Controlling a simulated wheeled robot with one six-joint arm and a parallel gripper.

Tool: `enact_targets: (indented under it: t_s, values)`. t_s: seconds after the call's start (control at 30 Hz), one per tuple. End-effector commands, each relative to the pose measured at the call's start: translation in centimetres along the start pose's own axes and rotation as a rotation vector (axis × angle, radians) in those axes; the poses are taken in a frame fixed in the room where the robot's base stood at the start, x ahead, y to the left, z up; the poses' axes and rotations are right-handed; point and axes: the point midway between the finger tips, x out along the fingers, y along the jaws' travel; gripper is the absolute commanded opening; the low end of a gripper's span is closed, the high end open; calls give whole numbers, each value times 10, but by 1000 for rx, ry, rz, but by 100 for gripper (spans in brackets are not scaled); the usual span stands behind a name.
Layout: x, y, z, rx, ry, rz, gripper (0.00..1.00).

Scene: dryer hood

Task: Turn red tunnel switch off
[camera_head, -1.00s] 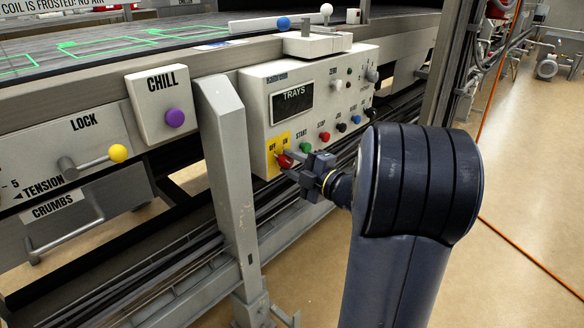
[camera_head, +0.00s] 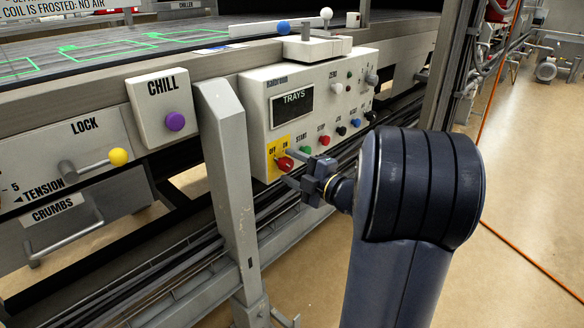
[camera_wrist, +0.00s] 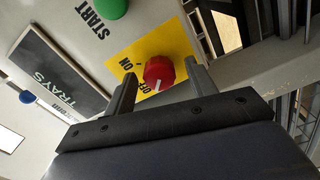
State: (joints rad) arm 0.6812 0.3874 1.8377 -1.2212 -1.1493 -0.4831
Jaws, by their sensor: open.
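The red tunnel switch (camera_head: 284,163) is a round red knob on a yellow plate (camera_head: 279,147) marked OFF and ON, at the lower left of the control box. In the wrist view the red knob (camera_wrist: 159,72) shows a short white mark on its near side, toward the OFF lettering. My gripper (camera_head: 299,169) is open just in front of the knob. In the wrist view its two fingers (camera_wrist: 159,72) stand apart, one on each side of the knob, with visible gaps. The head view does not show how deep the fingers reach around it.
The control box has a dark TRAYS display (camera_head: 292,105) and a green START button (camera_head: 304,149), close to my gripper. A red button (camera_head: 324,140) and more buttons lie to the right. A grey upright post (camera_head: 226,165) stands left of the box.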

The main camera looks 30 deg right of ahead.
Motion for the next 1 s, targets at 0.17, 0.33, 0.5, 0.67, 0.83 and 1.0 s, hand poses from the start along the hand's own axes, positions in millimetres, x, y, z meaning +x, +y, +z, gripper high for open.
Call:
enact_targets:
  t_s: [0.17,0.33,0.5,0.67,0.83,1.0]
  values:
    - [-26,3,0,3,-5,2,53]
    - [-60,3,1,2,-7,1,53]
    - [-85,2,0,1,-5,1,53]
    - [-100,1,0,1,-3,1,53]
    - [-104,0,0,1,0,0,53]
    - [-104,0,0,0,0,0,53]
